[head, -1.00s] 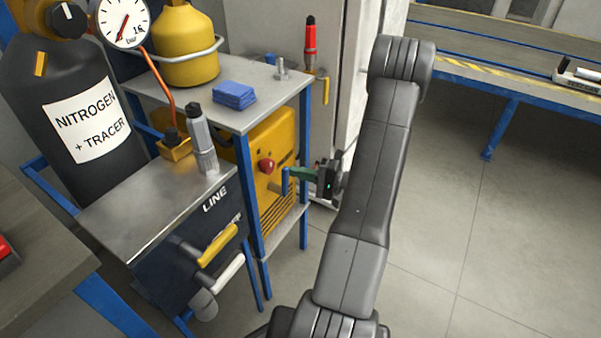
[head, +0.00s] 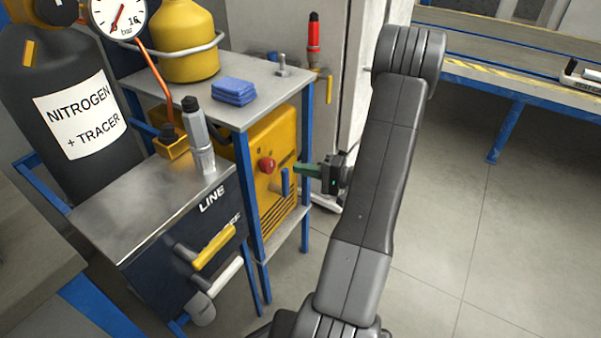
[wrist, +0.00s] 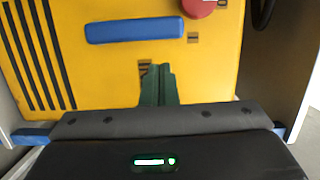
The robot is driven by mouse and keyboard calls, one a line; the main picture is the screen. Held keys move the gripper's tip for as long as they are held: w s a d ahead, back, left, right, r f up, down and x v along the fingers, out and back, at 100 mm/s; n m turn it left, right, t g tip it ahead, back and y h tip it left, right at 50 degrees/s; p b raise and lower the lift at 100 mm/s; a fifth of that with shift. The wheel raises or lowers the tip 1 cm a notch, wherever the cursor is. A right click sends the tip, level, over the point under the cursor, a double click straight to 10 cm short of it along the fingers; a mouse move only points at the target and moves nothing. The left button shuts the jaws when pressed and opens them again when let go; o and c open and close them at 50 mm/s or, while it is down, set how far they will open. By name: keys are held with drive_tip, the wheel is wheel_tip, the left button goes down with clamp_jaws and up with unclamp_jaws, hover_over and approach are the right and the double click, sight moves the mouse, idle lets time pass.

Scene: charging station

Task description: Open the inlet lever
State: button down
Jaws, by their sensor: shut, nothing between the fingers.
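A blue lever (head: 285,181) stands upright on the front of the yellow machine (head: 275,150). In the wrist view the blue lever (wrist: 134,30) lies across the picture, ahead of my fingertips. No label naming it as the inlet is readable. My gripper (head: 299,168), with green fingers, is just right of the lever in the head view. The fingers (wrist: 157,70) are shut and empty, with a visible gap to the lever in the wrist view. My dark gripper body hides the lower part of that view.
A red knob (head: 267,165) sits beside the lever. A blue table leg (head: 305,190) stands close to my gripper. A dark LINE box (head: 190,235) with a yellow lever (head: 215,247) is at the lower left. Floor (head: 430,220) is clear on the right.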

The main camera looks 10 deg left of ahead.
sight(285, 183)
drive_tip(key=d+p, duration=0.2)
drive_tip(key=d, duration=0.8)
drive_tip(key=shift+w+d, duration=0.25)
drive_tip(key=shift+d, duration=0.05)
drive_tip(key=s+a+b, duration=0.1)
drive_tip(key=s+a, duration=0.2)
drive_tip(key=a, duration=0.8)
drive_tip(key=shift+a, duration=0.2)
